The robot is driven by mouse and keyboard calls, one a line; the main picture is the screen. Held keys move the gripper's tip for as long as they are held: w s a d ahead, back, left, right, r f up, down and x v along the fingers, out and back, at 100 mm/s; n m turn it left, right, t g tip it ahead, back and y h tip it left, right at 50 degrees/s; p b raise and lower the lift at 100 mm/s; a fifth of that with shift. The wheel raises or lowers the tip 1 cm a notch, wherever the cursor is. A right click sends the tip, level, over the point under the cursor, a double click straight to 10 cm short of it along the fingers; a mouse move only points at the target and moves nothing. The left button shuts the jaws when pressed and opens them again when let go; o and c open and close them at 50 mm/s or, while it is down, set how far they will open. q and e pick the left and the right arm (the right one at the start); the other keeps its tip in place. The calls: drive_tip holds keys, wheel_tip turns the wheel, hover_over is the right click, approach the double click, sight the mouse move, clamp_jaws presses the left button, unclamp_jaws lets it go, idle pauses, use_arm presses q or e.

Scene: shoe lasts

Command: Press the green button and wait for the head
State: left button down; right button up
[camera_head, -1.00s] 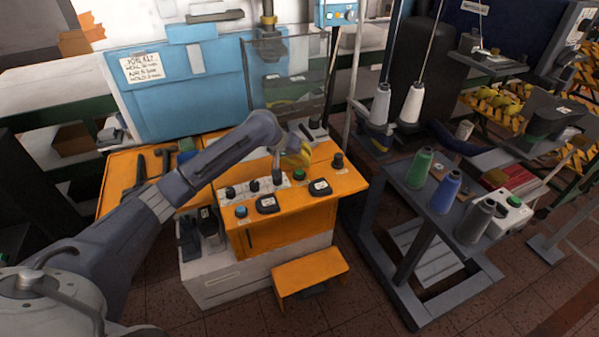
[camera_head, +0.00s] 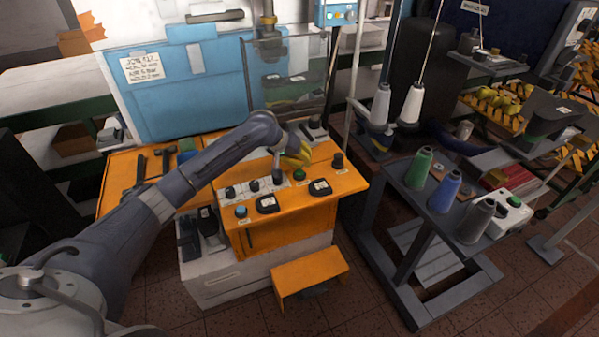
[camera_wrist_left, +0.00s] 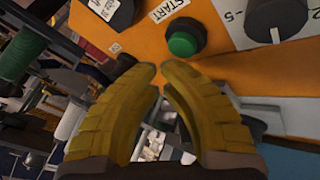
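The green button (camera_head: 299,174) sits on the orange control console (camera_head: 340,182). In the left wrist view the green button (camera_wrist_left: 184,42) is round, in a black collar, beside a START label. My left gripper (camera_head: 303,158) hangs just above and behind it. In the left wrist view its yellow fingers (camera_wrist_left: 157,70) arch together with their tips nearly meeting, just short of the button in the picture; contact cannot be told. Nothing is between the tips. The press head (camera_head: 269,44) hangs on a vertical rod behind a clear guard (camera_head: 300,62). My right gripper is out of view.
A dark knob (camera_head: 338,161) and several black buttons crowd the console near the green button. A grey cart (camera_head: 405,195) with thread cones stands at the right. A blue panel (camera_head: 185,95) rises behind. An orange step (camera_head: 310,275) is in front.

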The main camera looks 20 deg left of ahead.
use_arm(q)
drive_tip(key=shift+f, duration=1)
idle(1.2)
drive_tip(key=shift+r, duration=1)
drive_tip(key=shift+r, duration=0.1)
drive_tip(key=shift+r, duration=2.4)
drive_tip(key=shift+d, duration=0.1)
